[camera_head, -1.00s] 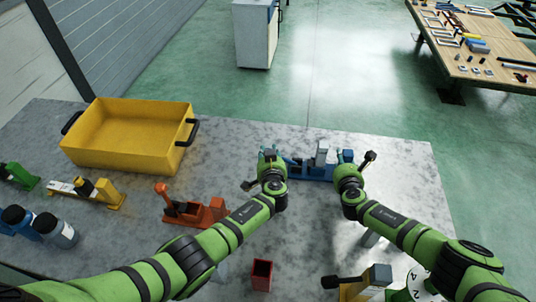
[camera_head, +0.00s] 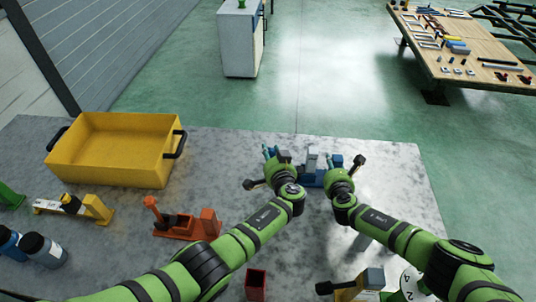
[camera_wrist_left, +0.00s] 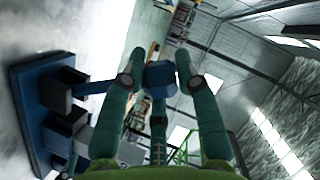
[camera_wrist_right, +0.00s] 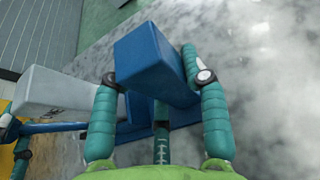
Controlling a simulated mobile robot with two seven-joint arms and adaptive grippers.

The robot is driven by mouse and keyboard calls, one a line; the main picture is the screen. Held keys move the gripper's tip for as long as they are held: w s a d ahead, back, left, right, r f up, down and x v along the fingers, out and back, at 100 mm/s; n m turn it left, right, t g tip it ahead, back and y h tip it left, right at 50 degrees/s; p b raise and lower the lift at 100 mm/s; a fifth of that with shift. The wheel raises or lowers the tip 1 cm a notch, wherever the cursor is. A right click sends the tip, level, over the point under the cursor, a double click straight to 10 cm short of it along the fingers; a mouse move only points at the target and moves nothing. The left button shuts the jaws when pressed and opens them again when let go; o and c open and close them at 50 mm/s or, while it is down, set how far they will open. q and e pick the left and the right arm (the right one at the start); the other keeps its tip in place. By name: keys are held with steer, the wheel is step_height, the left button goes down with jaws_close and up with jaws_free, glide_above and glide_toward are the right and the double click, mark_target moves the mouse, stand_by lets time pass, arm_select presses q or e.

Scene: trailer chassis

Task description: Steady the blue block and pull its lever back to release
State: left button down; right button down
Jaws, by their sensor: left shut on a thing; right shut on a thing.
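The blue block (camera_head: 312,180) lies near the far edge of the grey table, with a grey upright part (camera_head: 311,161) between my two grippers. My left gripper (camera_head: 270,153) is at its left side, with its fingers shut on a small blue knob (camera_wrist_left: 160,78) on the lever. The left wrist view shows the blue base (camera_wrist_left: 30,110) off to the left of those fingers. My right gripper (camera_head: 340,166) is at the right end. In the right wrist view its fingers are shut on the blue end block (camera_wrist_right: 150,62). My arms partly hide the base.
A yellow bin (camera_head: 115,150) stands at the left. A small red box (camera_head: 256,284) and a yellow-grey fixture (camera_head: 360,284) are in front. The table's right side is mostly clear.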

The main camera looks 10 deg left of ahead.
arm_select(q)
steer(key=shift+w+d+r, duration=0.15)
steer(key=shift+d+r, duration=0.25)
steer(key=c, duration=1)
jaws_free()
steer(key=shift+o, duration=0.2)
steer(key=shift+a+f, duration=0.1)
steer(key=shift+s+a, duration=0.1)
steer(key=shift+s, duration=0.1)
step_height(320, 180, up, 10)
